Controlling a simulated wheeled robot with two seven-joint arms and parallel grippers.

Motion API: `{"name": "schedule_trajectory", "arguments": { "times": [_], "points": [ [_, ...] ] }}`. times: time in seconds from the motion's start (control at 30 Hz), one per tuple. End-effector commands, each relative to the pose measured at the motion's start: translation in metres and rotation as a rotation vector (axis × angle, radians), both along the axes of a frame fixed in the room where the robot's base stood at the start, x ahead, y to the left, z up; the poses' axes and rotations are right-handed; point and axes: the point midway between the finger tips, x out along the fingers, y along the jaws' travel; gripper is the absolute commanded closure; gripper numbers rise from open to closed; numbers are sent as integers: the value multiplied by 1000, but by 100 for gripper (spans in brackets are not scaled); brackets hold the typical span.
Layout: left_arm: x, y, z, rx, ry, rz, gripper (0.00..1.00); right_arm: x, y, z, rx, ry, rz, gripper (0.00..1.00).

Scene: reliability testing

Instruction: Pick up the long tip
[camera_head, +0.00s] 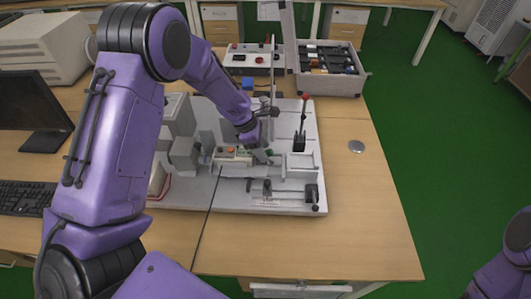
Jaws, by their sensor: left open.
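I cannot make out the long tip with certainty; it is too small or hidden among the parts of the test fixture. My left gripper (263,155) reaches down from the left over the middle of the white fixture plate (237,194). It is open, close to a small device with an orange button (231,150). Its fingertips are small and partly lost against the grey parts, so contact cannot be told. My right gripper is out of view; only part of the right arm shows at the lower right edge.
A lever with a red knob (305,98) stands upright right of my left gripper. A grey bin (329,86) of mixed small parts and a control box (252,59) stand behind. A monitor (30,112) and keyboard (24,198) are left. The front right tabletop (365,225) is clear.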

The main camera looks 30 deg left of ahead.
Motion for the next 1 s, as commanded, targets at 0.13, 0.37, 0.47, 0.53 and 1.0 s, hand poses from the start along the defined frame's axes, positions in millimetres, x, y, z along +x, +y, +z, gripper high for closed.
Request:
{"name": "schedule_trajectory", "arguments": {
  "times": [0.13, 0.37, 0.47, 0.53, 1.0],
  "points": [
    [1, -2, -4, 0, -2, 0, 49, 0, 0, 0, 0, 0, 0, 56],
    [1, -1, -4, 1, -2, 0, 88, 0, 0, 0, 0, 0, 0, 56],
    [1, -1, -4, 1, -2, 1, 100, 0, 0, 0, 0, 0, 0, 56],
    [1, -1, -4, 0, -2, 1, 100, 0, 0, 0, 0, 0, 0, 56],
    [-2, -3, 34, 1, -6, 0, 100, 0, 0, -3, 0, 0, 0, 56]
  ]
}}
